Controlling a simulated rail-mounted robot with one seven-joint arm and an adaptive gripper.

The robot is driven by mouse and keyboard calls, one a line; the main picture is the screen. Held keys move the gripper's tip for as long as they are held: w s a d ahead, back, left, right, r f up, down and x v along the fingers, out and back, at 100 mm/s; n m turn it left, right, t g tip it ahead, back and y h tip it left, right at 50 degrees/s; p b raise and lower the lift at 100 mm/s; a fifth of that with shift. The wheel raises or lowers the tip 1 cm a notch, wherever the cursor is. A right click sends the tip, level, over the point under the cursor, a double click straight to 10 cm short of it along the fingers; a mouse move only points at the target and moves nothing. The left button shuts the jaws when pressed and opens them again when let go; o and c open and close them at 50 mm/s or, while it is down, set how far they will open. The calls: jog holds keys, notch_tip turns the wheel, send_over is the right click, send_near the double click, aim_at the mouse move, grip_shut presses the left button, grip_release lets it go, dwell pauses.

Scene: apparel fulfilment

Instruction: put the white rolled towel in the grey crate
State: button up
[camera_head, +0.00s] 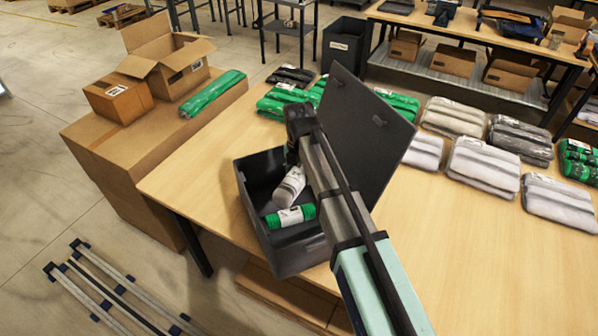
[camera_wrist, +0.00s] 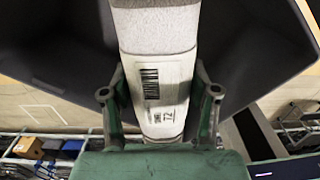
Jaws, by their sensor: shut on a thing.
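The white rolled towel (camera_head: 289,186) is in my gripper, inside the opening of the dark grey crate (camera_head: 243,186). In the wrist view the towel (camera_wrist: 158,30) has a label with a barcode, and the fingers of my gripper (camera_wrist: 160,95) close on it from both sides. In the head view my gripper (camera_head: 293,160) is over the crate's back part, partly hidden by my arm. A green rolled item (camera_head: 290,216) with a white label lies in the crate near its front. The crate's lid (camera_head: 365,120) stands open at the back right. Whether the towel touches the crate floor cannot be told.
Folded grey and white towels (camera_head: 483,163) lie in rows on the table (camera_head: 465,255) at right. Green packs (camera_head: 285,97) lie behind the crate. Cardboard boxes (camera_head: 120,97) stand at left. The table's front right is clear.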

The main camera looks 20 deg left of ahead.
aim_at(299, 169)
jog(key=shift+f+b, duration=0.85)
jog(key=shift+f, duration=1)
jog(key=o, duration=1.3)
jog(key=shift+r, duration=0.15)
notch_tip(299, 169, up, 12)
jog(key=shift+f, duration=0.1)
